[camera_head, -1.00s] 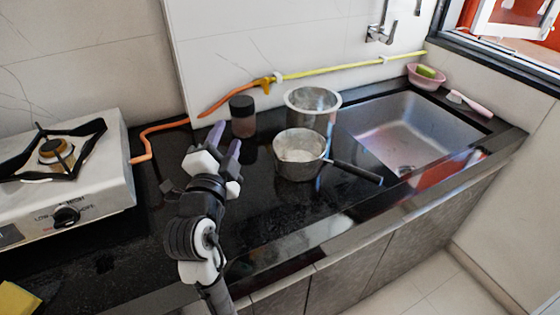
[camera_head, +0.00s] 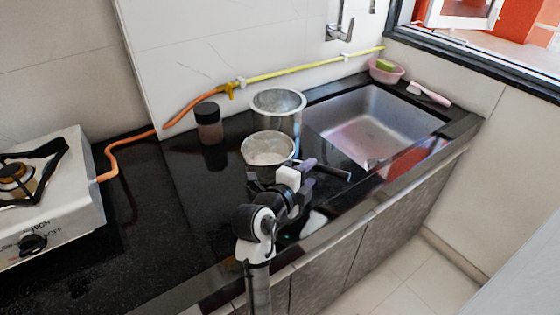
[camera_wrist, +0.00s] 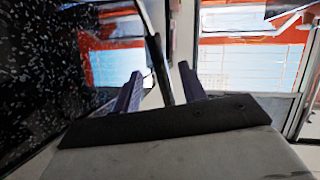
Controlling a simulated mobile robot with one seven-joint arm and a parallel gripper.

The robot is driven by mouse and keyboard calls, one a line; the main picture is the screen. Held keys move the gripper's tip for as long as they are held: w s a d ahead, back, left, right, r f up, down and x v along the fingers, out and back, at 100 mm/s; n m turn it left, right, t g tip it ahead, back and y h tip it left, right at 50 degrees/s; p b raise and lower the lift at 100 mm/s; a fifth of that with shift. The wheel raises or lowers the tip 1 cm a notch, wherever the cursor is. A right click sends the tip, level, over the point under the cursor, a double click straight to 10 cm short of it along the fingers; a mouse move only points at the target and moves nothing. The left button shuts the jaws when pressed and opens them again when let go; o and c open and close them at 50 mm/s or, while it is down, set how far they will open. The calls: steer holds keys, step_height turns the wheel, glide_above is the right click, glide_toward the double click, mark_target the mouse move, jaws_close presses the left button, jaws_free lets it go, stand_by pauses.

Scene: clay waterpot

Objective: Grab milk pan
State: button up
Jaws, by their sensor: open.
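The milk pan (camera_head: 267,147) is a small grey metal pan on the black counter, with a long black handle (camera_head: 336,172) pointing right toward the sink. My gripper (camera_head: 309,172) is at the handle, just right of the pan's bowl, and hides part of the handle and the bowl's lower right side. In the wrist view, the dark handle (camera_wrist: 156,55) runs between the two purple fingers of my open gripper (camera_wrist: 161,75). Gaps show on both sides of it.
A larger metal pot (camera_head: 278,105) stands just behind the pan. A dark-lidded jar (camera_head: 209,122) is to the left, and a gas stove (camera_head: 45,200) is at far left. The sink (camera_head: 372,125) lies right. The counter between stove and pan is clear.

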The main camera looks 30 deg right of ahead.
mark_target(318, 169)
steer(key=x, duration=0.1)
steer(key=p+x, duration=0.1)
steer(key=x, duration=0.1)
steer(key=p+x, duration=0.1)
steer(key=shift+s+d, duration=0.2)
steer(key=shift+d, duration=0.15)
steer(key=shift+w+d+f, duration=0.1)
steer(key=shift+w+d, duration=0.1)
steer(key=shift+d, duration=0.1)
steer(key=shift+c, duration=0.2)
jaws_close()
